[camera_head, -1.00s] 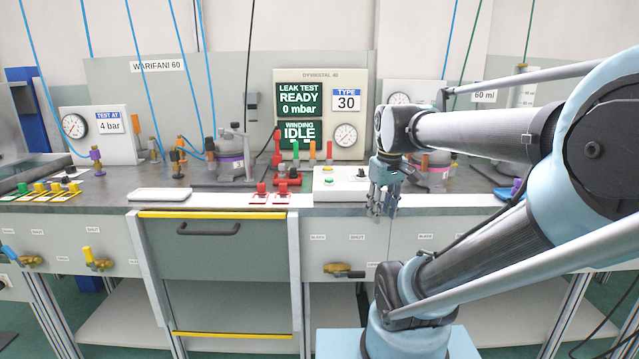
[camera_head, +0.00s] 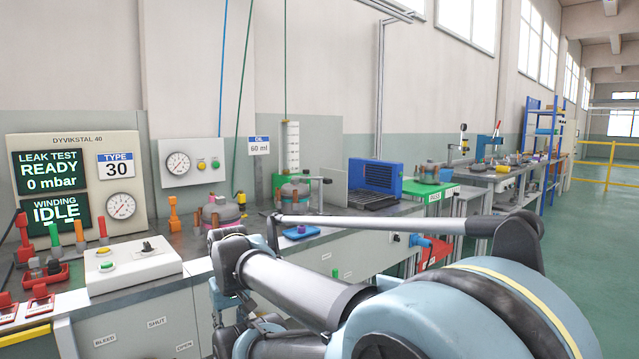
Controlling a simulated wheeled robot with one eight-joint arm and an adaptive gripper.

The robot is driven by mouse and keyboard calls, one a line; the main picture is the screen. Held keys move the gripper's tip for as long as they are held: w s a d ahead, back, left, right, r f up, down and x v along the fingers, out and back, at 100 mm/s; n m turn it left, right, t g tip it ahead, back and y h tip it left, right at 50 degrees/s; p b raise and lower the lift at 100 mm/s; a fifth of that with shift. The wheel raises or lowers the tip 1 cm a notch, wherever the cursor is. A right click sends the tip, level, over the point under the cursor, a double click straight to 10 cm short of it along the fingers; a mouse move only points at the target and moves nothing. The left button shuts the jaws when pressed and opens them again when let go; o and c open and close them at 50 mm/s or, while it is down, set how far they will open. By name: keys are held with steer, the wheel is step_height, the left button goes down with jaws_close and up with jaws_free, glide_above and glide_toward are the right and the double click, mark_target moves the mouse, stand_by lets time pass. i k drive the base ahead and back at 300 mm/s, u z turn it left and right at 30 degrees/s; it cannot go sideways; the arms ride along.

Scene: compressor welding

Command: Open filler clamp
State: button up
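I cannot tell for certain which part is the filler clamp. An oil filling station stands in the middle, with an "OIL 60 ml" sign (camera_head: 259,146) and a clear graduated tube (camera_head: 292,148). Below the tube is a grey compressor (camera_head: 294,192) with a dark bracket at its right. A second compressor with a pink band (camera_head: 222,213) and brown stubs stands left of it. An orange clamp-like piece (camera_head: 174,213) stands upright further left. My gripper (camera_head: 222,312) hangs at the bench's front edge, well apart from these, mostly hidden by my arm; its fingers are unclear.
The leak test panel (camera_head: 75,185) reads READY, 0 mbar and IDLE. A white button box (camera_head: 128,262) sits before it. A blue tray (camera_head: 302,232), a blue finned unit (camera_head: 376,176) and a green surface (camera_head: 428,192) lie further right. Open floor (camera_head: 590,240) is at the right.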

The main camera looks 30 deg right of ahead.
mark_target(306, 173)
steer(key=z, duration=0.95)
